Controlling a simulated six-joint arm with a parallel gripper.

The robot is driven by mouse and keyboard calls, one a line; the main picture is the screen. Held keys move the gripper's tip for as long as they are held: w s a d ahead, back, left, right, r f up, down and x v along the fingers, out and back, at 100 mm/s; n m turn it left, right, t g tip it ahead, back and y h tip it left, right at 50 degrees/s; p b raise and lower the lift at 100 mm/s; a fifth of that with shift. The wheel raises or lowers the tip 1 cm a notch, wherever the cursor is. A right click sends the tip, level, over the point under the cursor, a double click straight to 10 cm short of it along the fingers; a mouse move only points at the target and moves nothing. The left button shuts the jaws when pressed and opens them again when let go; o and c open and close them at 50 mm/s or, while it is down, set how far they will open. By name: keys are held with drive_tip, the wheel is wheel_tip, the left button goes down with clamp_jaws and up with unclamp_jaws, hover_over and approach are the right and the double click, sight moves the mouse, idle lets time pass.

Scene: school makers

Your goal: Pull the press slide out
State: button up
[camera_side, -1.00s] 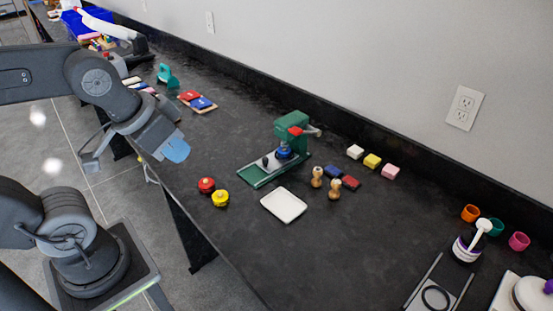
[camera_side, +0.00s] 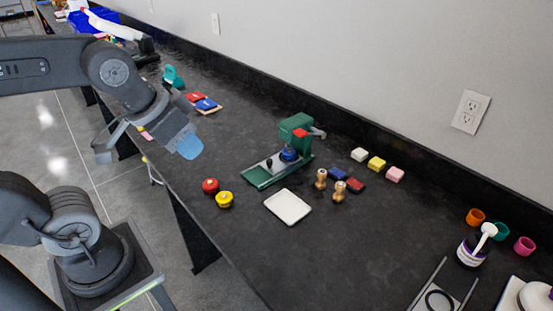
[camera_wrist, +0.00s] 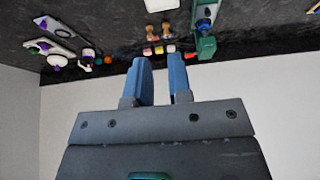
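The green press (camera_side: 296,130) stands upright on the dark bench in the side view. Its slide (camera_side: 262,171) is a flat grey and green bed with a small black knob, reaching toward the lower left from under the press head. A blue round piece (camera_side: 289,154) sits below the head. The press also shows at the top of the wrist view (camera_wrist: 207,46). My gripper (camera_side: 190,148) is raised to the left of the press, well apart from it. Its two blue fingers stand apart with nothing between them in the wrist view (camera_wrist: 161,62).
A white tray (camera_side: 288,207), red (camera_side: 210,186) and yellow (camera_side: 224,200) knobbed pieces, and wooden stamps (camera_side: 321,179) lie near the press. Coloured blocks (camera_side: 376,164) lie to its right. The wall runs along the back.

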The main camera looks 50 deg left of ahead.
drive_tip(key=o, duration=0.4)
drive_tip(key=shift+n+g, duration=0.3)
drive_tip(key=shift+g, duration=0.4)
drive_tip(key=w, duration=0.3)
drive_tip(key=w+a+r, duration=0.1)
drive_tip(key=w, duration=0.1)
drive_tip(key=w+a, duration=0.1)
drive_tip(key=w, duration=0.2)
drive_tip(key=shift+w+a+r, duration=0.15)
drive_tip(key=shift+w+r, duration=0.1)
drive_tip(key=shift+w, duration=0.05)
drive_tip(key=shift+o, duration=0.5)
drive_tip(key=w+a+f+g, duration=0.1)
drive_tip(key=w+a+f, duration=0.1)
drive_tip(key=w, duration=0.7)
drive_tip(key=shift+a+n, duration=0.3)
drive_tip(key=shift+a, duration=0.5)
drive_tip(key=n+g, duration=0.1)
drive_tip(key=g, duration=0.2)
hover_over(269, 160)
wheel_tip(269, 160, down, 15)
wheel_tip(269, 160, down, 13)
drive_tip(key=shift+r, duration=0.1)
clamp_jaws()
